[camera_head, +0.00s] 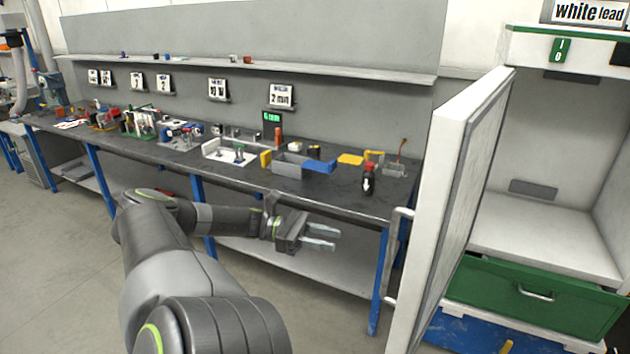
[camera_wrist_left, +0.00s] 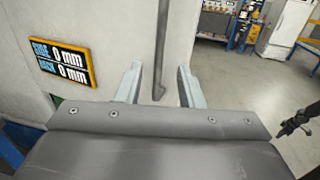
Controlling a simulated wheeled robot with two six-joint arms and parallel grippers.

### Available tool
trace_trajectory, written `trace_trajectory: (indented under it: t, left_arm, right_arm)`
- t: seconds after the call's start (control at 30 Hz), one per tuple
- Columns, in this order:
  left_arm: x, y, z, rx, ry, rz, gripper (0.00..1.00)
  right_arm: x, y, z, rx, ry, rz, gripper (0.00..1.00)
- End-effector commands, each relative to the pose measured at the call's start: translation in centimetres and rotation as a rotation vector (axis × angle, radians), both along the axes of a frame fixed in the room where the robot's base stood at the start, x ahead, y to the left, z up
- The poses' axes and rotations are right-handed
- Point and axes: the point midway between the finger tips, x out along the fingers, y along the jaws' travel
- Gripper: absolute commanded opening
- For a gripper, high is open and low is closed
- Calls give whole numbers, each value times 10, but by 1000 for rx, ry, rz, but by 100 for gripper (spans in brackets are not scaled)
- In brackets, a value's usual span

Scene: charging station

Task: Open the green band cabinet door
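The white cabinet with the green band (camera_head: 595,57) along its top stands at the right. Its white door (camera_head: 450,190) stands swung open, edge towards me. A pale bar handle (camera_head: 394,255) is on the door's outer face. My left gripper (camera_head: 335,237) is open and empty, left of the handle and apart from it. In the left wrist view, the open fingers (camera_wrist_left: 160,85) point at a white panel, with a grey vertical bar (camera_wrist_left: 164,50) between them in the picture. A dark shape at that view's right edge looks like my right gripper (camera_wrist_left: 295,123); its jaws are unclear.
A long workbench (camera_head: 355,195) with tools and bins runs behind my left arm; its blue leg (camera_head: 380,285) is near the door. Inside the cabinet are a bare shelf (camera_head: 540,240) and a green drawer (camera_head: 560,300). The floor at left is clear.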

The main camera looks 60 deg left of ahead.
Motion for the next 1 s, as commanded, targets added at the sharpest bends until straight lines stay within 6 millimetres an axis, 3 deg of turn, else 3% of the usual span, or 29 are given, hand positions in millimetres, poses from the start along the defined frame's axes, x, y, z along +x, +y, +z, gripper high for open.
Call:
trace_trajectory:
  t: [0.23, 0.87, 1.0]
  left_arm:
    - [-18, 16, -1, -1, 1, 0, 34]
    - [-19, 17, -1, -1, 1, 0, 34]
    - [-20, 26, -17, -50, 53, 69, 34]
  right_arm:
    - [0, 0, -3, 1, 0, 0, 36]
    - [0, 4, -3, 5, 0, -1, 36]
    - [0, 4, -3, 5, 0, -1, 36]
